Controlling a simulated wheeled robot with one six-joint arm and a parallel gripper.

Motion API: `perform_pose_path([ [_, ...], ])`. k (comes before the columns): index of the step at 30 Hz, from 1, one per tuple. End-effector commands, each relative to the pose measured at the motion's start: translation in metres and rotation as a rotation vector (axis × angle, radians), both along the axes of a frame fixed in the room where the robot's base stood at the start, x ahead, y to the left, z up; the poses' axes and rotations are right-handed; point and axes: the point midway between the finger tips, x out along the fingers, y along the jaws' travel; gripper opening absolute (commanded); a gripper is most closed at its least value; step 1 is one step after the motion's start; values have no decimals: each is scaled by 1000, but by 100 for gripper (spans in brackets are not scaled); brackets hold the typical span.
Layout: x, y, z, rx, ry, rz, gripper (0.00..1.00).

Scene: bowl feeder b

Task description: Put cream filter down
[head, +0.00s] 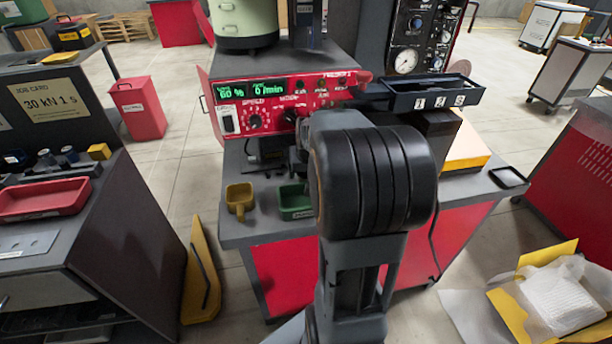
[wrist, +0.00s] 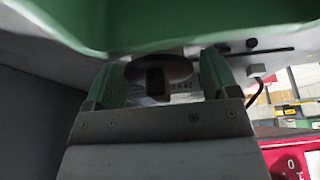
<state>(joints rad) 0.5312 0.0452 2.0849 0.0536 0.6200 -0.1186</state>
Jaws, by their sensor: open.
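My gripper (wrist: 156,76) shows in the wrist view with its two greenish fingers apart. Between the fingers I see a dark, brownish round disc (wrist: 160,66) with a dark block below it. I cannot tell whether the fingers touch it. No cream-coloured filter can be made out in either view. In the head view my own arm covers the gripper and the spot around it.
A red control panel (head: 285,103) sits on the grey bench (head: 255,225), with a pale green bowl (head: 245,18) above. A yellow bin (head: 240,198) and green bin (head: 295,200) stand on the bench. A black numbered tray (head: 432,92) juts out right. A large green surface (wrist: 200,18) hangs close above my gripper.

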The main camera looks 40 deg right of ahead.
Motion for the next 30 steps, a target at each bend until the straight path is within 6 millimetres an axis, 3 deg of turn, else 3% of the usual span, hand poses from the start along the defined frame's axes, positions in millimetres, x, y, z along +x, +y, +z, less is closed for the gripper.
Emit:
perform_pose_path([
  [4,0,0,0,0,0,0,79],
  [18,0,0,1,0,0,0,34],
  [30,0,0,13,0,-1,0,34],
])
